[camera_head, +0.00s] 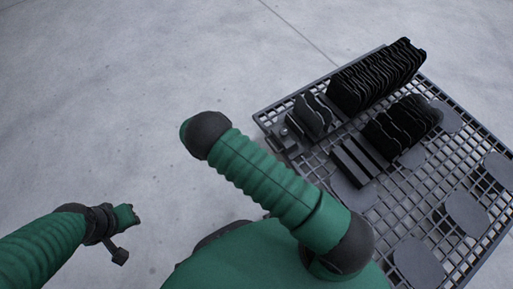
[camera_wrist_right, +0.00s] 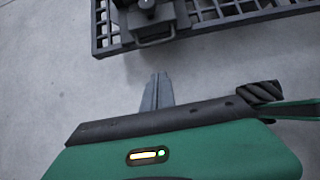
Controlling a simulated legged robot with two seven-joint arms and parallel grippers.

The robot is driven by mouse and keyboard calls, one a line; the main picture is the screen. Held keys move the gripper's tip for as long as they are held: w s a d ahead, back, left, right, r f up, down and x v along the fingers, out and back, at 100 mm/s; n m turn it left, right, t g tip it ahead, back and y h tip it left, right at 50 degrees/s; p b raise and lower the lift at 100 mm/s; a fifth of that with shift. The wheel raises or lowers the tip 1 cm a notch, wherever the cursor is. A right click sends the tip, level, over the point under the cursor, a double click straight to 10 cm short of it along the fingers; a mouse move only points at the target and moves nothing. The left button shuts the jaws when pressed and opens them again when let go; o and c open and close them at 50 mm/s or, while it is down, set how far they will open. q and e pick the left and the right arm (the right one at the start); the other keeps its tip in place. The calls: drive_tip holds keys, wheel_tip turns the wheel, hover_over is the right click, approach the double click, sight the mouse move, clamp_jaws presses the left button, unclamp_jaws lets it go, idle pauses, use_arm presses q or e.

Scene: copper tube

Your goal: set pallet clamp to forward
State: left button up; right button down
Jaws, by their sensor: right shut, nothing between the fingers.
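The pallet clamp (camera_wrist_right: 150,14) is a dark block with a looped handle (camera_wrist_right: 156,40) on the edge of the pallet, at the top of the right wrist view. In the head view, what appears to be the clamp (camera_head: 290,138) sits at the pallet's left corner. My right gripper (camera_wrist_right: 161,76) is shut and empty, with its fingertips pointing at the clamp handle, apart from it. It is hidden in the head view. My left gripper (camera_head: 128,238) is at the lower left, far from the pallet; its jaws are too small to read.
The dark grid pallet (camera_head: 440,182) fills the right side of the head view. It carries rows of black wavy plates (camera_head: 378,76), more black parts (camera_head: 402,122) and several flat round discs (camera_head: 419,262). The grey concrete floor (camera_head: 130,90) at left is clear.

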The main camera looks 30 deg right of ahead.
drive_tip(key=d+r+b+x, duration=0.1)
drive_tip(key=d+b+x, duration=0.1)
drive_tip(key=b+x, duration=0.5)
drive_tip(key=x, duration=0.5)
drive_tip(key=shift+d+r+b, duration=0.15)
drive_tip(key=shift+d+b, duration=0.05)
drive_tip(key=shift+b, duration=0.1)
drive_tip(key=d, duration=0.2)
drive_tip(key=d+p, duration=0.1)
drive_tip(key=d, duration=0.1)
drive_tip(key=d+p, duration=0.1)
drive_tip(key=d, duration=0.2)
drive_tip(key=shift+w, duration=0.3)
